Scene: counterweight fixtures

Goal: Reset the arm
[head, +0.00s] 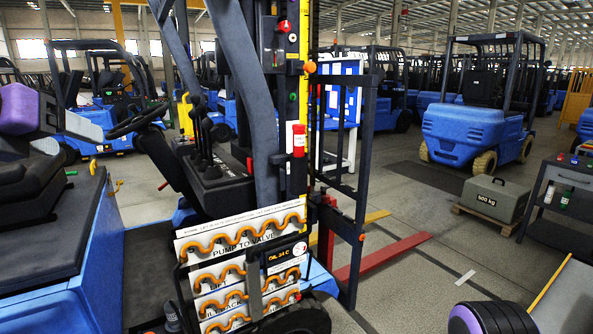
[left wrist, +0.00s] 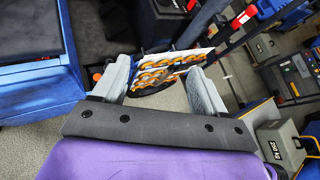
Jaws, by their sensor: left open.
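My left gripper (head: 72,138) is at the left edge of the head view, beside the purple part of my left arm. Its grey fingers are apart with nothing between them, above and in front of the black seat. In the left wrist view the two fingers (left wrist: 157,70) are spread wide. A white board with orange wavy hoses (left wrist: 165,75) shows beyond and between them, at a distance. The same hose board (head: 245,262), with "PUMP TO VALVE" on it, stands on the blue forklift in the head view.
The near forklift has a steering wheel (head: 137,120), black levers (head: 203,132) and a mast ahead. A grey 500 kg block (head: 497,198) sits on a pallet at right, beside a dark cart (head: 558,200). A red fork (head: 385,257) lies low over open floor. Other forklifts stand behind.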

